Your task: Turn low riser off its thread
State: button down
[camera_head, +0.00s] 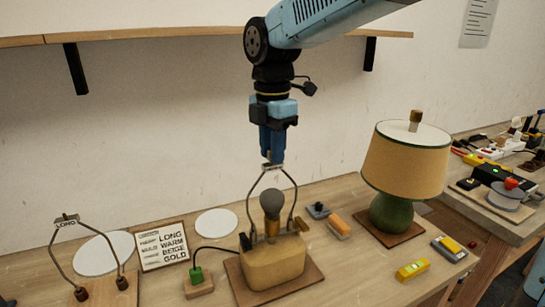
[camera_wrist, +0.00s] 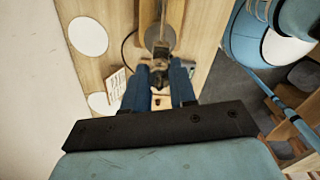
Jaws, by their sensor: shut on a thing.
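My gripper (camera_head: 271,157) points straight down above the lamp with the tan block base (camera_head: 272,262). It is shut on a small piece at the top of the wire harp (camera_head: 290,205), which I take to be the low riser (camera_head: 268,167); the fingers largely hide it. The harp stands upright around a grey bulb (camera_head: 271,201) in a brass socket (camera_head: 272,228). In the wrist view, my blue fingers (camera_wrist: 159,88) close around a dark piece (camera_wrist: 159,74), with the bulb (camera_wrist: 160,38) beyond. Whether the riser is still threaded on, I cannot tell.
Another harp (camera_head: 66,252) labelled LONG stands at left, near a sign (camera_head: 161,247) and white discs (camera_head: 104,254). A green lamp with a tan shade (camera_head: 405,160) stands at right. A shelf (camera_head: 180,33) runs along the wall behind my arm.

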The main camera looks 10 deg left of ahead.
jog(key=shift+r, duration=0.8)
dwell(0.4)
jog(key=shift+r, duration=1.7)
